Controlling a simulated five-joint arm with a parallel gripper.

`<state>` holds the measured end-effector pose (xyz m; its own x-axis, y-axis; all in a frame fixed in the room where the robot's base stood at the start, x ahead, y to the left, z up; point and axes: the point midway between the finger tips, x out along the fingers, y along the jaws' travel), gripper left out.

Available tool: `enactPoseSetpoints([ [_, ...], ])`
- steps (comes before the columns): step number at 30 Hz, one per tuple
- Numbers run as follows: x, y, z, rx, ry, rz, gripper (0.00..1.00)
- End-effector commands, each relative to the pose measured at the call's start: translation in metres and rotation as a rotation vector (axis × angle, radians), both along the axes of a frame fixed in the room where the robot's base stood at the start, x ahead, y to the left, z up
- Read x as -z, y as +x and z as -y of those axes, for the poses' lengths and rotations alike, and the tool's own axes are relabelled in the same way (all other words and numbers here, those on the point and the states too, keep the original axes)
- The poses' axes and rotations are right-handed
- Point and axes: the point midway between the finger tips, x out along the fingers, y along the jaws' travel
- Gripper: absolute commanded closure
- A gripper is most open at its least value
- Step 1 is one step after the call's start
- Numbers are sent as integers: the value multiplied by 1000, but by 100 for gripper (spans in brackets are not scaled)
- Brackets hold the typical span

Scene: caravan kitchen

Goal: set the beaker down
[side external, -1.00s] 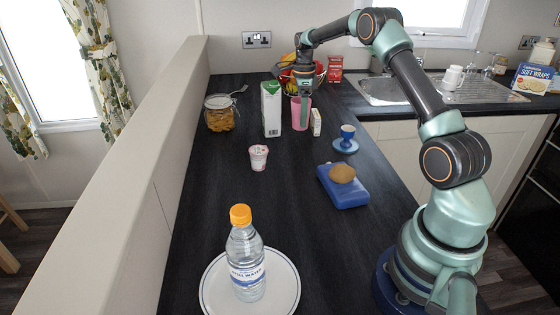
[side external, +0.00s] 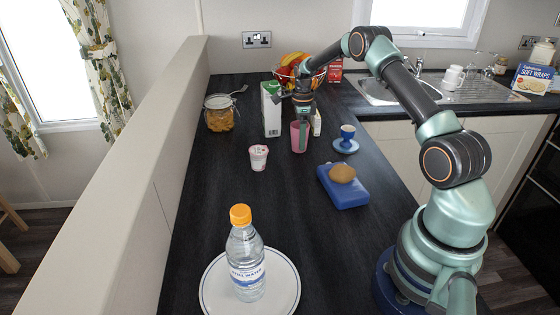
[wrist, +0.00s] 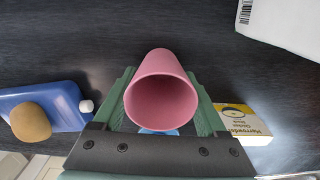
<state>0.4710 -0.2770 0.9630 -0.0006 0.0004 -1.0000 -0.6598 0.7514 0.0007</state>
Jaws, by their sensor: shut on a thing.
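The pink beaker (side external: 296,138) is upright in the side view, just in front of the tall white and green carton (side external: 271,112). My gripper (side external: 303,142) reaches down over it and is shut on it. In the wrist view the beaker (wrist: 162,99) sits between the two green fingers of my gripper (wrist: 160,76), its open mouth towards the camera and no contents visible. Whether the beaker's base touches the dark worktop (side external: 220,180) cannot be told.
A small box (side external: 317,123) stands close behind the beaker, and a blue egg cup (side external: 347,134) on a saucer to its right.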

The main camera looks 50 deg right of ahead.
Motion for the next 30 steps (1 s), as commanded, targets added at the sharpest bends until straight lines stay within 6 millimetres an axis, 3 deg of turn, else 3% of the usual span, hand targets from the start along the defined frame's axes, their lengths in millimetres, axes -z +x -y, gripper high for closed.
enactPoseSetpoints([
  [2, 2, 0, 0, 0, 1, -1, 79],
  [3, 2, 0, 0, 0, 1, -1, 14],
  [4, 2, 0, 0, 0, 1, -1, 3],
  [16, -8, 0, 0, 0, -1, 1, 0],
  [30, -97, 1, 1, 0, -2, 3, 0],
])
